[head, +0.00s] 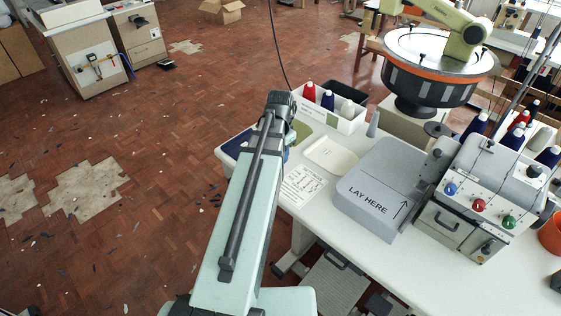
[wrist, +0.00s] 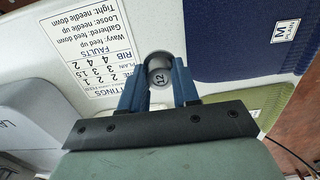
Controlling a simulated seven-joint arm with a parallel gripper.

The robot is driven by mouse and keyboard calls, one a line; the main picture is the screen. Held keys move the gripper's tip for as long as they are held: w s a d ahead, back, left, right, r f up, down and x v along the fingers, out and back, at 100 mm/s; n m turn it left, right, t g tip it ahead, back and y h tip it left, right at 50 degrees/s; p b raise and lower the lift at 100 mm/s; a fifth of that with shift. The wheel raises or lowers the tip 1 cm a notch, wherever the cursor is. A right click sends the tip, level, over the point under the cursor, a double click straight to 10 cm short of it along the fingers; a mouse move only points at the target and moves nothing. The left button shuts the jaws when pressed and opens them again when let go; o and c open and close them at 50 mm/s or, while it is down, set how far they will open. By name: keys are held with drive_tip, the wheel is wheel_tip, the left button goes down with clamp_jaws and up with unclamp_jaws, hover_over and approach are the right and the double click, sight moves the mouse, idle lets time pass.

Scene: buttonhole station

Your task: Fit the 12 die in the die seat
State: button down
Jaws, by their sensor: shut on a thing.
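The 12 die (wrist: 160,79) is a small grey round piece with "12" on its face. My gripper (wrist: 160,66) has two blue fingers, shut on the die from both sides in the wrist view. The die is over the white table between the printed settings card (wrist: 105,48) and a navy mat (wrist: 243,40); its height above the table is unclear. In the head view my arm hides the die and nearly all of the gripper. I cannot pick out the die seat in either view.
The grey machine (head: 485,195) with its "LAY HERE" plate (head: 372,205) stands right of my arm. A pale shallow tray (head: 330,154), a white bin (head: 340,122) with thread cones and a grey cone (head: 373,124) are nearby. A green mat (head: 302,131) lies behind my arm.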

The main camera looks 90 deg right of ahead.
drive_tip(key=shift+f, duration=2.05)
drive_tip(key=shift+f, duration=0.15)
drive_tip(key=c, duration=0.8)
unclamp_jaws()
wheel_tip(320, 180, up, 12)
drive_tip(key=shift+r, duration=0.15)
